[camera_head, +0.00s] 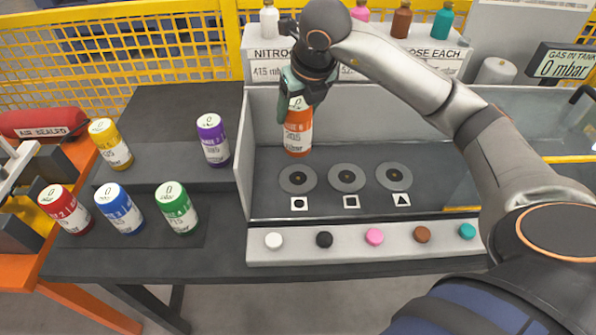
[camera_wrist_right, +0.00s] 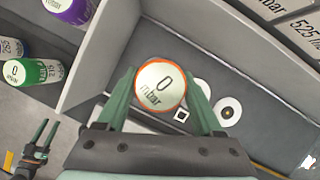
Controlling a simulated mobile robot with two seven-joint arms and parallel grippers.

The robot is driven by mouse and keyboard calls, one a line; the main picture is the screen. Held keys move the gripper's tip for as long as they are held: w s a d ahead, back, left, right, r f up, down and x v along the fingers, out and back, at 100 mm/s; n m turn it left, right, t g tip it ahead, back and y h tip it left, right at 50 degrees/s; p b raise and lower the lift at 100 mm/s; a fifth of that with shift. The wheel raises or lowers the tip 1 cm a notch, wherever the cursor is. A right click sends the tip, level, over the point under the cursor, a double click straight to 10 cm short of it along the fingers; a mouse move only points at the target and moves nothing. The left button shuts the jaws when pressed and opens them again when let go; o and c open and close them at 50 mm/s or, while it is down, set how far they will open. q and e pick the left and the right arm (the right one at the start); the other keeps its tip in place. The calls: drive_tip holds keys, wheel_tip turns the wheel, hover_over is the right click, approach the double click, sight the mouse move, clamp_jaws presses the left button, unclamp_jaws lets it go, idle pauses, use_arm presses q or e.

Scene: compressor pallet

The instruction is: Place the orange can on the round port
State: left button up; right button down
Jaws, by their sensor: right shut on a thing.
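The orange can (camera_head: 298,136) is upright in my right gripper (camera_head: 308,92), which is shut on its upper part. In the right wrist view the can's white top (camera_wrist_right: 160,86) reads 0 mbar, between the green fingers. The round port (camera_head: 297,179) is the leftmost grey disc, above the circle mark (camera_head: 299,204). In the head view the can appears just behind this port and apart from it; its exact height is unclear. My left gripper (camera_wrist_right: 40,138) shows only in the right wrist view, at lower left, empty with fingers apart.
Two more ports (camera_head: 346,178) (camera_head: 394,176) have square and triangle marks. A grey wall (camera_head: 242,150) stands left of the ports. Several cans, including the purple can (camera_head: 213,140), stand beyond it. A row of coloured buttons (camera_head: 374,237) lines the front.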

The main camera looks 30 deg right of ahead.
sight(304, 131)
wheel_tip(304, 131, down, 10)
drive_tip(key=shift+r, duration=0.1)
idle(0.4)
drive_tip(key=c, duration=0.5)
unclamp_jaws()
drive_tip(key=shift+f, duration=0.2)
drive_tip(key=o, duration=0.5)
drive_tip(key=shift+r, duration=0.1)
drive_tip(key=shift+c, duration=0.2)
drive_tip(key=v, duration=1.2)
drive_tip(key=shift+r, duration=0.15)
